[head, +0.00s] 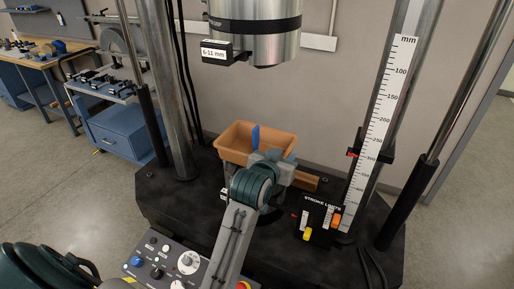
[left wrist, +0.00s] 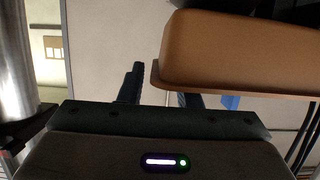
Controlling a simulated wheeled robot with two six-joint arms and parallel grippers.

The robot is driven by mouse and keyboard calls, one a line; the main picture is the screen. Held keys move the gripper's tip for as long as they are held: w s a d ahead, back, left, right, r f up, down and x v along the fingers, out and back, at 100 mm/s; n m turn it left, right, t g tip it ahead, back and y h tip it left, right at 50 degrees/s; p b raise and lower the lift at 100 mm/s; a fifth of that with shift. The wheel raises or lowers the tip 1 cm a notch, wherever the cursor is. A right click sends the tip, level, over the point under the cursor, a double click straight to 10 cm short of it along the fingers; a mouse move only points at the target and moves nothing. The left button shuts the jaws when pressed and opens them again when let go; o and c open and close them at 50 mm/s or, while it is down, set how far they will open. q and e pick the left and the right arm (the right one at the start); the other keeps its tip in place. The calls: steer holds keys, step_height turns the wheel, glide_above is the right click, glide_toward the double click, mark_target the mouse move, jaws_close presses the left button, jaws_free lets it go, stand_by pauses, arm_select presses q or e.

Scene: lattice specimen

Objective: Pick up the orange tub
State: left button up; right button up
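The orange tub (head: 232,153) sits on the black machine base, below the metal cylinder. A flat blue piece (head: 255,136) stands up at it; I cannot tell how it is fixed. My left gripper (head: 270,157) is at the tub's near side and hides part of its front. In the left wrist view the tub (left wrist: 235,50) fills the upper right. One finger is partly hidden by the tub's rim, and contact cannot be told. The right gripper is not in view.
The cylinder (head: 258,35) hangs above the tub. Steel columns stand left (head: 173,100) and right, with a millimetre scale (head: 385,100). A stroke limits box (head: 320,220) is at the right, a control panel (head: 172,262) in front. An orange-brown block (head: 306,181) lies right of the tub.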

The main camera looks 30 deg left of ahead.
arm_select(q)
steer(key=shift+p+x, duration=0.35)
steer(key=shift+x, duration=0.8)
steer(key=shift+w+a, duration=0.15)
steer(key=shift+w, duration=0.1)
steer(key=shift+f, duration=0.1)
steer(key=shift+c, duration=0.4)
jaws_close()
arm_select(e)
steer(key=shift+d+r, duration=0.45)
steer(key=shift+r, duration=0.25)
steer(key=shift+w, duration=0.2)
arm_select(q)
steer(key=shift+w, duration=0.1)
